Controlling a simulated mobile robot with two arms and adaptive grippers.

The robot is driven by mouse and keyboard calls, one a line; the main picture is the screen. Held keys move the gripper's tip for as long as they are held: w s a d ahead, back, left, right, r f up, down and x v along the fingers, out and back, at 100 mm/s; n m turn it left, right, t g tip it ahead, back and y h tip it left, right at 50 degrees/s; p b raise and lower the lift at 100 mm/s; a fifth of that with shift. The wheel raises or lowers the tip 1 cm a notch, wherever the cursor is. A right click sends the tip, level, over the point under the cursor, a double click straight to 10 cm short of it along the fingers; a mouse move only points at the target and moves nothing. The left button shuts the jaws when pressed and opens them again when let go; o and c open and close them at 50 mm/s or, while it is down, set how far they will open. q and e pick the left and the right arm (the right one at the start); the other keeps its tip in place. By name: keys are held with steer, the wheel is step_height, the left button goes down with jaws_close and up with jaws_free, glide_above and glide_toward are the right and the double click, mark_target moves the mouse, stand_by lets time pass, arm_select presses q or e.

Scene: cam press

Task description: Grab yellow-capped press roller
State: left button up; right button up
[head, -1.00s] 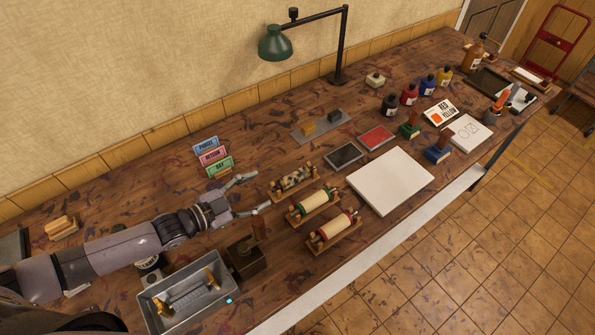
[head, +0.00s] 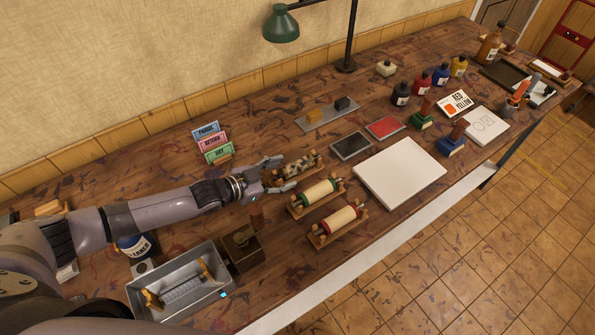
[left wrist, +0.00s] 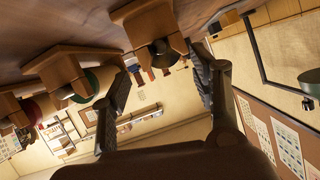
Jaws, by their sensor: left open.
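A cream roller with dark patches (head: 298,165) lies in a wooden cradle, behind the green-capped roller (head: 318,193) and the red-capped roller (head: 340,218). Its cap colour is unclear in the head view. My left gripper (head: 284,174) is open at the near left end of the patched roller, with one finger on each side. In the left wrist view, a wooden cradle with a dark round end (left wrist: 162,52) sits just ahead of the open fingers. No grip shows. My right gripper is out of view.
A metal tray (head: 205,300) with a grey roller and yellow end pieces stands at the lower left. A wooden block (head: 243,260) stands beside it. Label cards (head: 212,143) stand behind my gripper. A white slab (head: 400,172) lies to the right, near ink pads.

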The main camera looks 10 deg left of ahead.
mark_target(292, 169)
arm_select(q)
steer(key=w+b, duration=0.1)
steer(key=w+d+f+b, duration=0.1)
steer(key=b, duration=0.1)
steer(key=w+f+b, duration=0.1)
steer(key=shift+w+d+f, duration=0.2)
steer(key=shift+w+d, duration=0.05)
steer(key=shift+d, duration=0.15)
steer(key=shift+w+d+b, duration=0.25)
steer(key=shift+w+b, duration=0.1)
steer(key=shift+w, duration=0.05)
steer(key=shift+s+r, duration=0.1)
steer(key=shift+s, duration=0.05)
steer(key=shift+c, duration=0.5)
jaws_close()
